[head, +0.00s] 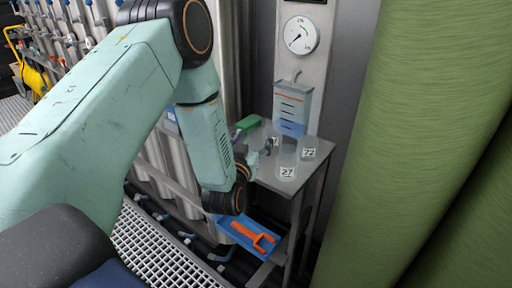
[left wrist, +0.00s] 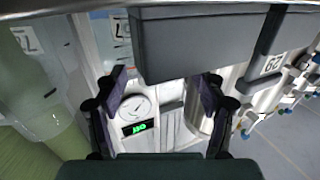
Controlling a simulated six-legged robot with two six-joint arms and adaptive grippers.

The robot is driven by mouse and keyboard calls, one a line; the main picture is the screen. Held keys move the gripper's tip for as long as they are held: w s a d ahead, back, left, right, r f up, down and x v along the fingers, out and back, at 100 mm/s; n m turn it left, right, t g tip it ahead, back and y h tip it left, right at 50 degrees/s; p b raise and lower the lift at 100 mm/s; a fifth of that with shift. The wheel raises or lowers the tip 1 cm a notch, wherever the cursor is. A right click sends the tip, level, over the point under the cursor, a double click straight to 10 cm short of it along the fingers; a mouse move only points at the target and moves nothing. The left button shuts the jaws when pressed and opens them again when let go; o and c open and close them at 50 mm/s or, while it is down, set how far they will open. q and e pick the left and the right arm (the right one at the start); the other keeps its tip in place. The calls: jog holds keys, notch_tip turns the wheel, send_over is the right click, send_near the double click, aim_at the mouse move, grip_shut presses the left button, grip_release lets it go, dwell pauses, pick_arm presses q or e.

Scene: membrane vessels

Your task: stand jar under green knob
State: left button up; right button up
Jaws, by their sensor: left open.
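A clear jar-like shape (head: 286,152) with a label reading 27 appears to stand on the small grey table; its outline is faint. A green part (head: 247,124), perhaps the green knob, shows at the table's back left. My left gripper (head: 266,147) reaches over the table from the left, close to the clear shape; whether it touches is unclear. In the left wrist view the left gripper (left wrist: 166,78) is open, with its dark fingers apart and nothing plainly between them. My right gripper is not in view.
A blue-and-grey container (head: 292,108) is at the back of the table (head: 311,172), below a round gauge (head: 301,35). A large green column (head: 400,150) stands right. A blue tray (head: 232,240) with an orange tool (head: 252,236) lies lower. A dark box (left wrist: 195,45) fills the upper wrist view.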

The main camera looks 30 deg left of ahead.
pick_arm(q)
jog(key=shift+x, duration=1.2)
jog(key=shift+d, duration=0.1)
jog(key=shift+c, duration=0.4)
jog(key=shift+c, duration=0.7)
jog(key=c, duration=1.2)
jog(key=shift+o, duration=0.2)
notch_tip(320, 180, up, 10)
jog(key=p, duration=0.3)
